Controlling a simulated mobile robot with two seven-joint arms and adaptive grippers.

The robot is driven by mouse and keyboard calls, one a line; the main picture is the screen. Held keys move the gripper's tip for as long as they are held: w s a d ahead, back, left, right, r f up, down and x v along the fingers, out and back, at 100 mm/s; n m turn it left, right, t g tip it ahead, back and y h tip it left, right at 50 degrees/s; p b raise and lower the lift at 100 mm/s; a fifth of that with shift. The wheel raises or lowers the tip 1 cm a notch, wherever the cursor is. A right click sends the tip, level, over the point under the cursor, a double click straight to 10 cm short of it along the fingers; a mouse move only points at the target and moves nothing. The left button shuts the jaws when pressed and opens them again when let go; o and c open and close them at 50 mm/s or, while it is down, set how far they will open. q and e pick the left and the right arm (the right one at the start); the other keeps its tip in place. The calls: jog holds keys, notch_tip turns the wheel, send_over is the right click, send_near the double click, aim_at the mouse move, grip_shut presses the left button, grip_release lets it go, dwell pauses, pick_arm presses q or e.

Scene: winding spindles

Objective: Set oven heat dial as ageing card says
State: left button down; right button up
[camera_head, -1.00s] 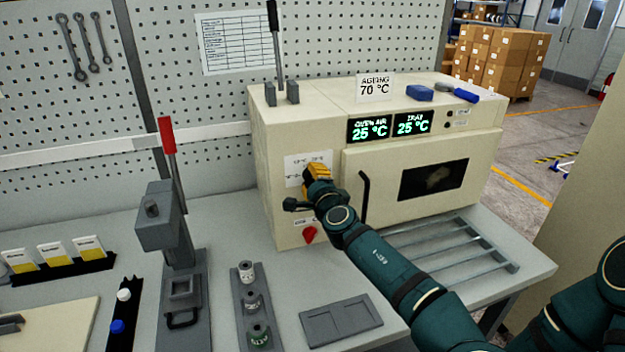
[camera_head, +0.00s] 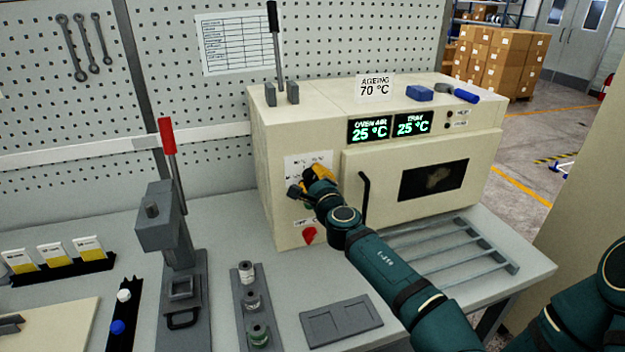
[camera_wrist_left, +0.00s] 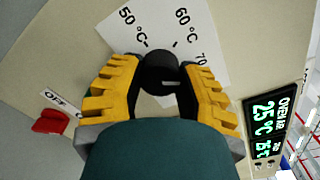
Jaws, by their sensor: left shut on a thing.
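The ageing card (camera_head: 375,87) stands on top of the cream oven (camera_head: 278,130) and reads AGEING 70 °C. My left gripper (camera_head: 318,173) is at the oven's front panel, left of the door. In the left wrist view its yellow fingers (camera_wrist_left: 163,85) are shut on the black heat dial (camera_wrist_left: 160,68), one on each side. A short white mark shows on the dial's right side; I cannot tell which value it points at. The white scale plate (camera_wrist_left: 207,25) shows 50 °C, 60 °C and a partly hidden 70. My right gripper is out of view.
Oven displays (camera_head: 390,127) read OVEN AIR 25 °C and TRAY 25 °C. A red switch (camera_head: 310,235) sits below the dial, beside an OFF label in the wrist view. The door handle (camera_head: 364,195) is close right of my gripper. A red-handled press (camera_head: 170,230) stands left.

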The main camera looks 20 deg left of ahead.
aim_at(309, 137)
pick_arm(q)
jog(key=shift+r, duration=0.1)
jog(key=c, duration=0.5)
grip_release()
notch_tip(309, 137, up, 10)
jog(key=shift+f, duration=0.1)
